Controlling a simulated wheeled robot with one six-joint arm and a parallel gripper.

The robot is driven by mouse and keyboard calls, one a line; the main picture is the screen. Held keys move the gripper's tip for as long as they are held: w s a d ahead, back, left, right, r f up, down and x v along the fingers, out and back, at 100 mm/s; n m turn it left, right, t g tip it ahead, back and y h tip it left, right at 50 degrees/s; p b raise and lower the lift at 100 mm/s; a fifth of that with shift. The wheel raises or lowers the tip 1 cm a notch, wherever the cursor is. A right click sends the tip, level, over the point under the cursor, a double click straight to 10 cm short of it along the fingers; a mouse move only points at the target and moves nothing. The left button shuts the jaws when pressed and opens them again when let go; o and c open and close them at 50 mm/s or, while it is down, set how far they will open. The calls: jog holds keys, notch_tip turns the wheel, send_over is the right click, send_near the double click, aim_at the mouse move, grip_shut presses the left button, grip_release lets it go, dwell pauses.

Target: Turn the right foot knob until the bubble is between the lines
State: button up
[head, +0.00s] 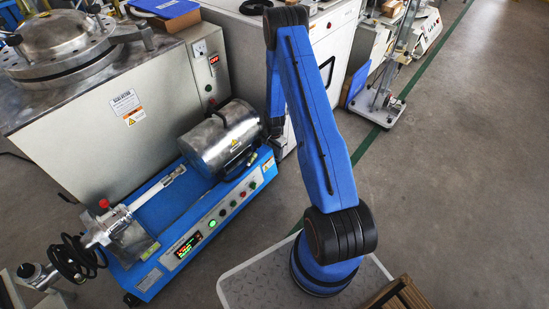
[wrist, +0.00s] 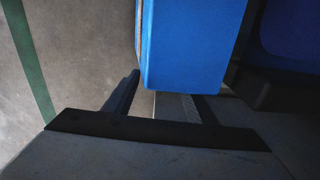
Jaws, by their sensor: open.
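The blue machine base (head: 205,228) stands on the floor in the head view, with a silver drum (head: 222,138) on its far end. A blue block, which looks like the end of this base, fills the upper middle of the wrist view (wrist: 195,45). My gripper (wrist: 168,95) is open, its two dark fingers spread at the block's lower edge. The block covers part of the right finger. A grey ridged piece (wrist: 177,106) shows between the fingers; I cannot tell whether it is the foot knob. No bubble or lines can be made out. In the head view my arm hides the gripper.
A large grey cabinet (head: 120,125) with a round metal lid stands behind the base. A white cabinet (head: 325,62) stands behind my arm. A wheeled stand (head: 380,105) is at the upper right. The floor (head: 460,190) on the right is clear.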

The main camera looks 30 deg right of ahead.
jog(key=shift+f, duration=1.6)
jog(key=shift+c, duration=0.2)
jog(key=c, duration=1)
jog(key=shift+n, duration=0.7)
jog(key=o, duration=1)
jog(key=shift+o, duration=0.2)
